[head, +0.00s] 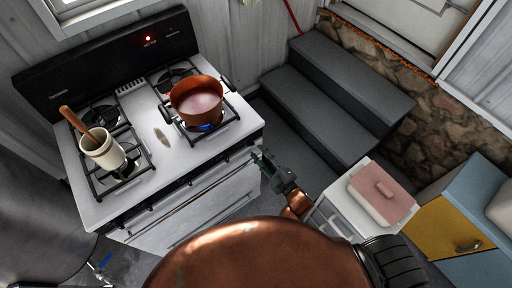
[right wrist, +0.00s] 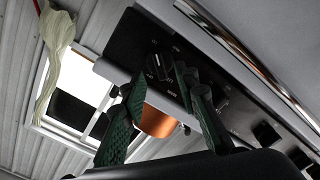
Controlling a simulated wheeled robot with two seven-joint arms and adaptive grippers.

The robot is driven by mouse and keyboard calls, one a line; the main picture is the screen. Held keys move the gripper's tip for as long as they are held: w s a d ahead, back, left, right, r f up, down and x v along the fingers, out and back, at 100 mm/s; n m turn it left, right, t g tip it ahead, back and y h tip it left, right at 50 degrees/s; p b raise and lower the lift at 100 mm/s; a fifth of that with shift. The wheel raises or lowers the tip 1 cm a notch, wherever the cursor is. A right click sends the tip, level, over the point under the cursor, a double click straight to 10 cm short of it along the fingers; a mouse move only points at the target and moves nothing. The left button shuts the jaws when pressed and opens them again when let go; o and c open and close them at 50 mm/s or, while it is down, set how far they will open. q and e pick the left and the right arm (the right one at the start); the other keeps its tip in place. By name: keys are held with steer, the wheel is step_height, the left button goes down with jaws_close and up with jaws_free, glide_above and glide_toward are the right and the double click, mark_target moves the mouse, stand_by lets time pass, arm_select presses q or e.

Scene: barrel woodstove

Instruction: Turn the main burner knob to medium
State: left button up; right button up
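The stove (head: 165,185) stands at the left in the head view. An orange pot (head: 197,98) sits on its front right burner, with a blue flame (head: 206,127) under it. My right gripper (head: 263,158) is at the stove's front right corner. In the right wrist view its two green fingers (right wrist: 161,84) are apart. A dark round knob (right wrist: 158,66) on the black control panel shows between and just beyond the fingertips; I cannot tell whether they touch it. The pot's orange side (right wrist: 157,122) shows behind the fingers. My left gripper is out of view.
A cream crock (head: 103,150) with a wooden utensil stands on the left burners. Dark steps (head: 330,85) rise right of the stove. A white bin with a pink lid (head: 380,190) and a blue and yellow cabinet (head: 450,225) stand at the right. A metal rail (right wrist: 235,45) runs near the panel.

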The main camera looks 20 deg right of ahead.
mark_target(252, 145)
steer(key=x, duration=0.3)
steer(key=shift+w, duration=0.35)
steer(key=shift+w+a, duration=0.15)
steer(key=shift+w, duration=0.25)
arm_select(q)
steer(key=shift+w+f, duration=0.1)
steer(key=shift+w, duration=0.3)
arm_select(e)
jaws_close()
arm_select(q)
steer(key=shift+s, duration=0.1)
